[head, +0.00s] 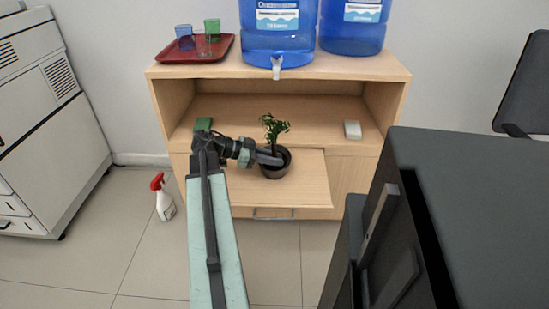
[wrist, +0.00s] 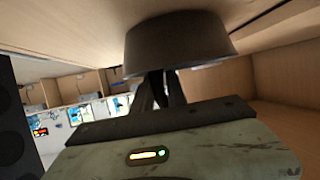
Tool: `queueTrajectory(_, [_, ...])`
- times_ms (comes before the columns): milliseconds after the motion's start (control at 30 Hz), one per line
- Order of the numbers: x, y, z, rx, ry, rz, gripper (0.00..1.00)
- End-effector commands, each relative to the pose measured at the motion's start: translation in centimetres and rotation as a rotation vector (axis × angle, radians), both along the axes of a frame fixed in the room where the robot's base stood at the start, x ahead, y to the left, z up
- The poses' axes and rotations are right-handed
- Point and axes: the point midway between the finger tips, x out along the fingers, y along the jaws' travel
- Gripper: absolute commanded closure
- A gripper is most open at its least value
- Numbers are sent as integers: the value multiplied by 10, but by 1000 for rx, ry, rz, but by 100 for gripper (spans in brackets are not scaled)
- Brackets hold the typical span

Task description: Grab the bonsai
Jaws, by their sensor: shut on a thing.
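The bonsai (head: 274,131) is a small green plant in a dark round pot (head: 283,170). In the head view it is at the front of the wooden cabinet, over the pulled-out board (head: 315,180). My gripper (head: 268,158) reaches it from the left and is shut on the pot's near side. In the wrist view the pot (wrist: 178,42) fills the top middle, with my gripper's dark fingers (wrist: 158,90) close together against it. The fingertips are hidden by the pot. I cannot tell whether the pot rests on the board.
Blue water jugs (head: 278,30) and a red tray (head: 195,48) with cups stand on the cabinet top. A white and green block (head: 352,130) lies on the shelf. A spray bottle (head: 164,200) stands on the floor. A dark cabinet (head: 470,200) blocks the right.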

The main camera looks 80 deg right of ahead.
Motion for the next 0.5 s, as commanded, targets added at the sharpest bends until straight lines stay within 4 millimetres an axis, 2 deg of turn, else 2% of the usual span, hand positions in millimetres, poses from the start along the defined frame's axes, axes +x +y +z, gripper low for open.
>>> queueTrajectory(300, [0, 0, 2, -2, 2, 0, 100])
queueTrajectory(500, [0, 0, 17, -2, 2, 0, 100])
